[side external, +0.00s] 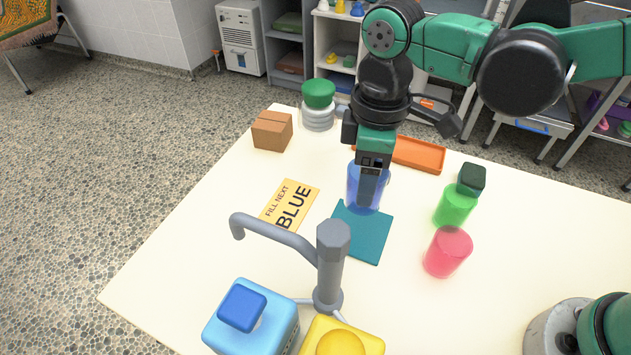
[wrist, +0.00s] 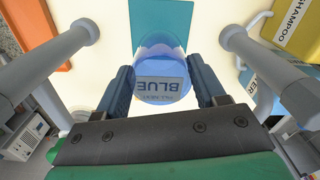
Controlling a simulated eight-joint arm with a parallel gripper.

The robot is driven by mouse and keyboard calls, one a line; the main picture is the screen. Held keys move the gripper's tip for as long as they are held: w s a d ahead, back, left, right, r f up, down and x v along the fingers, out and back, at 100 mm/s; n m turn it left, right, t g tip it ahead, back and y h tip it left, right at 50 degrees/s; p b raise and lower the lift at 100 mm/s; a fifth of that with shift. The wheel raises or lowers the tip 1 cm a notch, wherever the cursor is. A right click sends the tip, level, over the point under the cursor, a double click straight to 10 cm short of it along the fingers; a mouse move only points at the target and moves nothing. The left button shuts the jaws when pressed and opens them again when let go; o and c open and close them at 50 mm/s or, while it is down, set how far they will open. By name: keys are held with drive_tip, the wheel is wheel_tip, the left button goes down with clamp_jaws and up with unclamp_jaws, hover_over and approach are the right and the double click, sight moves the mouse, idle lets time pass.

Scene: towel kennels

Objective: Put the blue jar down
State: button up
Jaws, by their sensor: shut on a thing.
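The blue jar (side external: 354,190) is see-through and looks upright, at the far edge of the teal mat (side external: 362,243) in the side view. My gripper (side external: 368,180) is shut on it from above. In the wrist view the blue jar (wrist: 165,62) sits between the two fingers of my gripper (wrist: 163,82), with the teal mat (wrist: 160,18) just past it. I cannot tell whether the jar's base touches anything. A yellow card (side external: 290,206) reading "FILL NEXT BLUE" lies left of the jar. Its lettering shows through the jar in the wrist view.
A green jar (side external: 455,208) and a red jar (side external: 447,252) stand to the right. An orange tray (side external: 420,154) and dark green block (side external: 471,178) lie behind. A grey tap (side external: 330,265), blue bottle (side external: 250,325) and yellow bottle (side external: 340,345) are in front.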

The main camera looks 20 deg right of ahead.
drive_tip(key=shift+f, duration=3.1)
drive_tip(key=shift+f, duration=0.1)
drive_tip(key=o, duration=1.2)
drive_tip(key=shift+o, duration=0.2)
wheel_tip(320, 180, up, 12)
drive_tip(key=s+d+f+m+t, duration=0.2)
drive_tip(key=d+m+t, duration=0.5)
drive_tip(key=d+m, duration=0.4)
drive_tip(key=d, duration=0.5)
drive_tip(key=shift+d+m, duration=0.3)
drive_tip(key=shift+d, duration=0.05)
drive_tip(key=shift+s, duration=0.1)
